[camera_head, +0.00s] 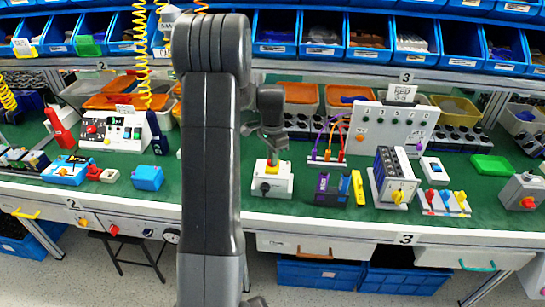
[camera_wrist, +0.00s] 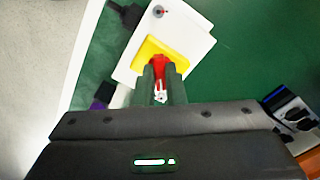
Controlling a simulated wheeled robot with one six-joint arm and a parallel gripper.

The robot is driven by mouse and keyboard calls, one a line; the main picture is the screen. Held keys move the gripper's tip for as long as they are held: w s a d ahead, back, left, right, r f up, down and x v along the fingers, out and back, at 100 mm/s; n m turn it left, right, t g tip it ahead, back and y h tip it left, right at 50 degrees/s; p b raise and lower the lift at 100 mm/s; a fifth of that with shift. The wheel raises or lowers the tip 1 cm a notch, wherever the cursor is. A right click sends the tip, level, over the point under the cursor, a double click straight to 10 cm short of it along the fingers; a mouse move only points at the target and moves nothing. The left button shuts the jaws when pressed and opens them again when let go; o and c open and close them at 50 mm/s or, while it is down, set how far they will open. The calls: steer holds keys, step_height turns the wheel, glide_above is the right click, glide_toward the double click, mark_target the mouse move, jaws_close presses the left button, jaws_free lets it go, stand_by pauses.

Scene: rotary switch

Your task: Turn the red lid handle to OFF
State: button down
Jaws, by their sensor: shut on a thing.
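The red lid handle (camera_wrist: 156,63) sits on a yellow plate (camera_wrist: 150,50) on top of a white switch box (camera_wrist: 196,42). In the head view the white box (camera_head: 282,186) stands on the green bench near its front edge, with a dark round knob on its front face. My gripper (camera_wrist: 160,88) reaches down onto the handle, its two fingers on either side of it. It is shut on the red handle, and the fingers hide part of it. I cannot read any OFF mark.
A purple-and-dark block (camera_head: 328,190) and a yellow block (camera_head: 358,187) stand just right of the box. A grey module with a yellow knob (camera_head: 397,196) is farther right. A white panel (camera_head: 392,128) stands behind. The green bench left of my arm holds a blue box (camera_head: 148,178).

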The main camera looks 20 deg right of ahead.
steer(key=n, duration=0.5)
steer(key=shift+n, duration=0.3)
steer(key=n, duration=0.4)
steer(key=shift+n+b, duration=0.3)
steer(key=shift+n, duration=0.1)
stand_by(0.3)
steer(key=c, duration=1.5)
jaws_free()
steer(key=shift+r, duration=0.1)
